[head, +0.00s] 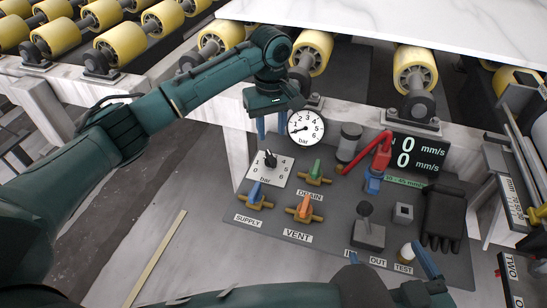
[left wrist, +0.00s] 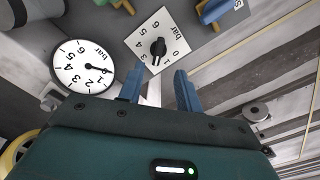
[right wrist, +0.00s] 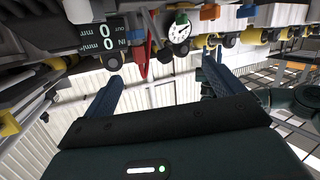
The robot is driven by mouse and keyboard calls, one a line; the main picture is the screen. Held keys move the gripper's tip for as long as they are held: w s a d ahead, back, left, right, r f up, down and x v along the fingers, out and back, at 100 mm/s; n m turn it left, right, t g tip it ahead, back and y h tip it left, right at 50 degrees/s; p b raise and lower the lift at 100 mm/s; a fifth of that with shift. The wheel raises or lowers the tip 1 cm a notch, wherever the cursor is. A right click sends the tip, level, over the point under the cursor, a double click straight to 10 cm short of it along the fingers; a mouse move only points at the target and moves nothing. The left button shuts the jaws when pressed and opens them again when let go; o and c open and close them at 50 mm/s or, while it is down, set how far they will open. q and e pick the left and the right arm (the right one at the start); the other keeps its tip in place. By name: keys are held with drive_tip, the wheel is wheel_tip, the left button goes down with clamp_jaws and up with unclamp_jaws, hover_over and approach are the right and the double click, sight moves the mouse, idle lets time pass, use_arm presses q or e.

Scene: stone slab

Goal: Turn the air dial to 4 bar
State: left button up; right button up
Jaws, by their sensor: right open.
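The air dial (head: 270,160) is a black knob on a white plate with bar numbers, at the left of the grey control panel. In the left wrist view the knob (left wrist: 158,48) is just beyond my fingertips; its exact setting is too small to read surely. The round white pressure gauge (head: 306,128) stands behind the dial, and its needle points to the low end, around 1. My left gripper (left wrist: 160,82) is open and empty, its blue fingers apart, above and behind the dial. My right gripper (head: 390,258) is open and empty at the panel's front edge.
Near the dial are the blue supply valve (head: 255,194), orange vent valve (head: 305,207) and green drain valve (head: 315,172). To the right are a red lever (head: 380,152), a joystick (head: 367,230), and a black glove (head: 443,215). Yellow rollers (head: 312,50) and a stone slab (head: 400,18) stand behind.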

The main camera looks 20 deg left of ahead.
sight(272, 158)
use_arm(q)
wheel_tip(272, 158, down, 8)
drive_tip(key=shift+f+b, duration=0.25)
drive_tip(key=shift+b, duration=1)
drive_tip(key=shift+f, duration=0.55)
use_arm(e)
drive_tip(key=shift+w+a+r+n+t+y, duration=0.1)
drive_tip(key=shift+a+n+t+y, duration=0.15)
drive_tip(key=shift+n+t+y, duration=0.25)
drive_tip(key=shift+w+a+n+t+y, duration=0.1)
drive_tip(key=shift+a+n+t+y, duration=0.15)
drive_tip(key=shift+t, duration=0.35)
use_arm(q)
drive_tip(key=shift+c, duration=0.3)
clamp_jaws()
